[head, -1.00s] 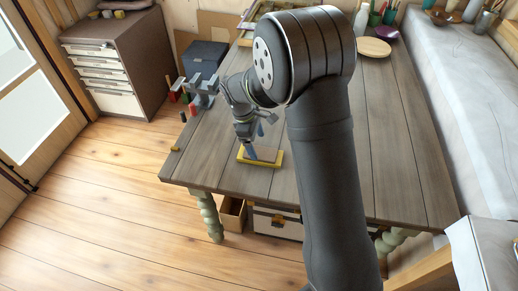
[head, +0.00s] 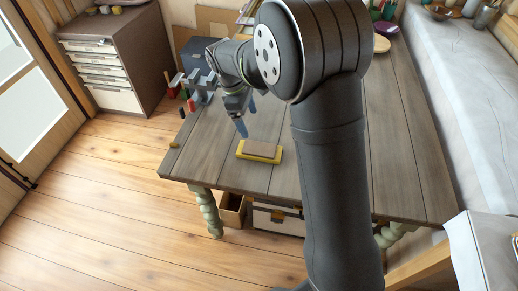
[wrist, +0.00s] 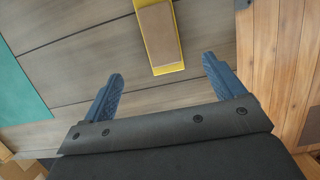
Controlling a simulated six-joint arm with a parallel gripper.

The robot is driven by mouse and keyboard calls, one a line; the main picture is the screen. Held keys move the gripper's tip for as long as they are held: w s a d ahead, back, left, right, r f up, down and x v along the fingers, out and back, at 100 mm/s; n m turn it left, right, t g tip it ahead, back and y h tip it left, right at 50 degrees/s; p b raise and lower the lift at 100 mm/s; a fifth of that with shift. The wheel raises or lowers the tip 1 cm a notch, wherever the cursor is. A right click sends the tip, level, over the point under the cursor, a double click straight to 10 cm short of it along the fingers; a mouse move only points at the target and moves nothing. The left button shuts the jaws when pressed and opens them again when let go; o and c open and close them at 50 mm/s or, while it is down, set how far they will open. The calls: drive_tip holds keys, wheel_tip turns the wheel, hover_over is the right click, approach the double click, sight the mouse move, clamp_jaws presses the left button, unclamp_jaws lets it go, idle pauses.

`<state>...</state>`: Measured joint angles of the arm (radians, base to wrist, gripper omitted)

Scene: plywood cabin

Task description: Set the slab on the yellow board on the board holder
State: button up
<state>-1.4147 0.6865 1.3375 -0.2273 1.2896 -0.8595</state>
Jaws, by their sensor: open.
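The slab (head: 262,148) is a flat brown block lying on the yellow board (head: 259,159), near the table's front edge. In the wrist view the slab (wrist: 158,35) lies flat within the board's yellow rim (wrist: 168,70). My gripper (head: 242,130) is above and behind them, apart from both. In the wrist view its blue fingers (wrist: 162,68) are spread wide with nothing between them. A grey pronged stand (head: 194,82) is at the table's left edge; I cannot tell whether it is the board holder.
Small red and dark cylinders (head: 189,103) stand by the grey stand. A dark box (head: 197,58) is at the back left. A yellow plate (head: 382,43) lies at the back right. My arm hides part of the table.

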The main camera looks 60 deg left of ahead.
approach(259, 148)
drive_tip(key=x, duration=0.4)
drive_tip(key=shift+w+d+r, duration=0.1)
drive_tip(key=shift+w+d, duration=0.05)
drive_tip(key=shift+d, duration=0.05)
drive_tip(key=shift+s+x, duration=0.2)
drive_tip(key=shift+x, duration=2.4)
drive_tip(key=shift+a, duration=0.15)
drive_tip(key=c, duration=1.4)
drive_tip(key=shift+o, duration=0.2)
drive_tip(key=shift+r, duration=0.45)
drive_tip(key=r, duration=0.2)
drive_tip(key=d+r, duration=0.1)
drive_tip(key=r, duration=0.1)
drive_tip(key=shift+w, duration=0.4)
drive_tip(key=w+d+r, duration=0.6)
drive_tip(key=w+d, duration=0.1)
drive_tip(key=d, duration=0.1)
